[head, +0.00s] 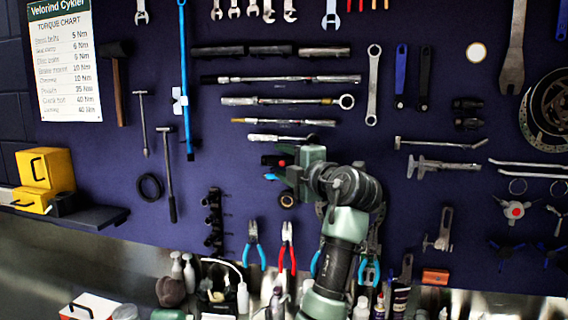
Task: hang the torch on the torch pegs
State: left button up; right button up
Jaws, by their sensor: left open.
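My left gripper (276,168) is open in front of the tool board, a little left of the middle. Its arm rises from the bottom of the head view and covers part of the board. A short dark round thing with a tan centre (287,200) shows just below the gripper. It may be the torch seen end-on, but I cannot tell for sure. I see nothing clearly held between the fingers. I cannot make out the torch pegs; they may be hidden behind my gripper and arm. My right gripper is not in view.
The dark blue board (420,220) is crowded with hung tools. Torque wrenches (290,79) hang above the gripper, pliers (287,245) below it. A caliper (440,166) hangs to the right. Bottles (243,298) stand along the bottom. A yellow box (45,170) sits at left.

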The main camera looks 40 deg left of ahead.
pick_arm(q)
jog(key=shift+s+d+f+b, duration=0.15)
jog(key=shift+d+b, duration=0.25)
jog(key=shift+d, duration=0.1)
jog(key=b+v, duration=0.2)
jog(key=v, duration=0.4)
jog(key=shift+d+b, duration=0.35)
jog(key=shift+s, duration=0.1)
